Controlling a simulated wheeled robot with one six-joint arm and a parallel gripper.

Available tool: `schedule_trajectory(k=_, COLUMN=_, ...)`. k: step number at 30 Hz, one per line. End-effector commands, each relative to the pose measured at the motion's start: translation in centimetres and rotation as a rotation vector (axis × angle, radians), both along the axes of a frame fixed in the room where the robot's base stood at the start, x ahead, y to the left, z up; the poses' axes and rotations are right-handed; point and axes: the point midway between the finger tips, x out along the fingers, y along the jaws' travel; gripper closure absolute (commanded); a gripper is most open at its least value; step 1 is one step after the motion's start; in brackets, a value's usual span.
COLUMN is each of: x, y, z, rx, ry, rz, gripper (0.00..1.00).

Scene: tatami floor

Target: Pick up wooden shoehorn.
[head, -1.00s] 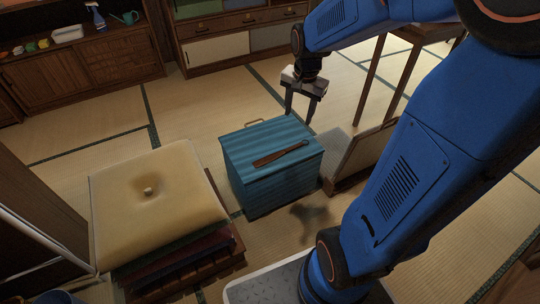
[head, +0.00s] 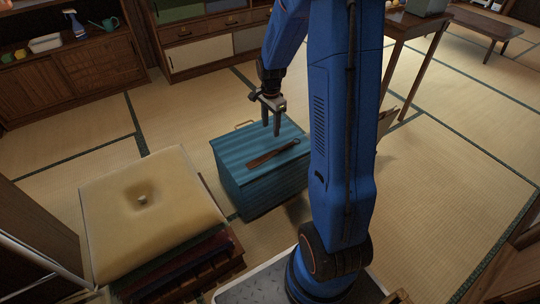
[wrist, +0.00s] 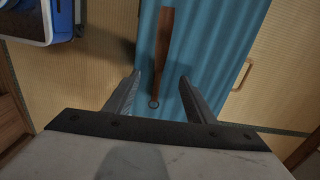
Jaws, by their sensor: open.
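The wooden shoehorn (head: 272,155) lies flat on the lid of a teal ribbed box (head: 262,187). It is brown, long and narrow, with a small ring at one end. My gripper (head: 271,132) is open and empty above the box, fingers pointing down, near the ring end of the shoehorn. In the wrist view, the shoehorn (wrist: 163,45) runs away from between the two open fingers (wrist: 157,92). Its ring end lies between the fingertips in the picture, with the fingers apart from it.
A cushion stack (head: 150,205) stands left of the box. A low cabinet (head: 90,70) and a drawer unit (head: 210,45) line the back. A wooden table (head: 410,25) stands at the right. Open tatami (head: 440,150) lies at the right.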

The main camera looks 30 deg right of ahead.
Motion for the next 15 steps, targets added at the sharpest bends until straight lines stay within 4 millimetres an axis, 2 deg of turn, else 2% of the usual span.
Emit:
schedule_trajectory(k=1, x=-0.1, y=0.0, z=-1.1, rx=0.001, ry=0.004, rz=0.0, gripper=0.5)
schedule_trajectory(k=6, x=-0.1, y=0.0, z=-4.1, rx=0.001, ry=0.004, rz=0.001, gripper=0.5)
schedule_trajectory(k=15, x=-0.1, y=0.0, z=-8.5, rx=0.001, ry=0.002, rz=0.001, gripper=0.5)
